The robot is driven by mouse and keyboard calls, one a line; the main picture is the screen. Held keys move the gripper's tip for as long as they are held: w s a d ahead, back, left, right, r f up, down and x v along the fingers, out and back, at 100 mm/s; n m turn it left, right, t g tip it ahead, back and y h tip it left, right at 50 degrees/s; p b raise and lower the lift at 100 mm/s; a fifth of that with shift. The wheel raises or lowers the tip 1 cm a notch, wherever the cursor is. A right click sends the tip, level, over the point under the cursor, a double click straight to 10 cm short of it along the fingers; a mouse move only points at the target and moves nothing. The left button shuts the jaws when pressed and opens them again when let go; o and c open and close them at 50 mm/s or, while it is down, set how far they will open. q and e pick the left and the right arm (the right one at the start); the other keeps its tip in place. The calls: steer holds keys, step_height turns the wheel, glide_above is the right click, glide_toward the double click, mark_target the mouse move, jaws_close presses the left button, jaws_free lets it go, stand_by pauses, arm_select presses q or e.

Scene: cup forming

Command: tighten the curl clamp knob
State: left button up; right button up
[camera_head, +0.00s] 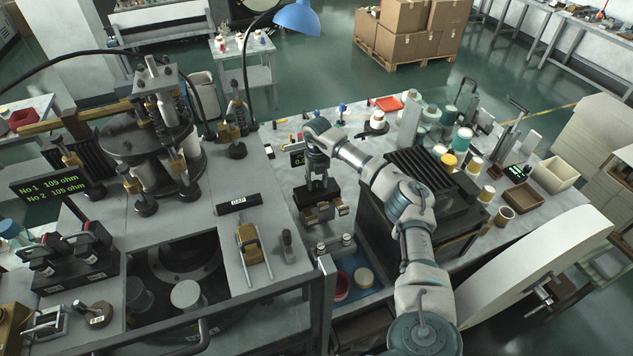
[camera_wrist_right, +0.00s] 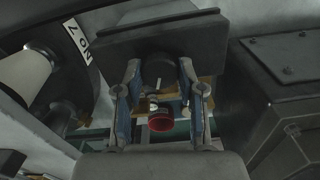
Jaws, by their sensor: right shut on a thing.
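My right gripper (camera_head: 318,177) reaches down from the right arm onto a small black-and-brass fixture (camera_head: 325,210) on the bench, which looks like the curl clamp. In the wrist view its two blue-grey fingers (camera_wrist_right: 160,100) stand on either side of a dark round part (camera_wrist_right: 159,68), which looks like the knob, and are shut on it. The fingers and the dim light hide most of the knob; in the head view I cannot make it out. My left gripper is not in view.
A dark ribbed box (camera_head: 420,170) stands close to the right of my arm. A clamp with a brass block (camera_head: 249,240) lies on the left bench. A blue tray with a red bowl (camera_head: 341,286) sits below the fixture. Jars and boxes crowd the right bench.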

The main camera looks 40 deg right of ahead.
mark_target(318, 183)
steer(key=shift+s+f, duration=0.15)
steer(key=shift+f, duration=0.1)
steer(key=o, duration=1.1)
steer(key=shift+o, duration=0.2)
steer(key=shift+d+r, duration=0.1)
steer(key=shift+r, duration=0.05)
steer(key=shift+r, duration=0.3)
step_height(318, 183, up, 11)
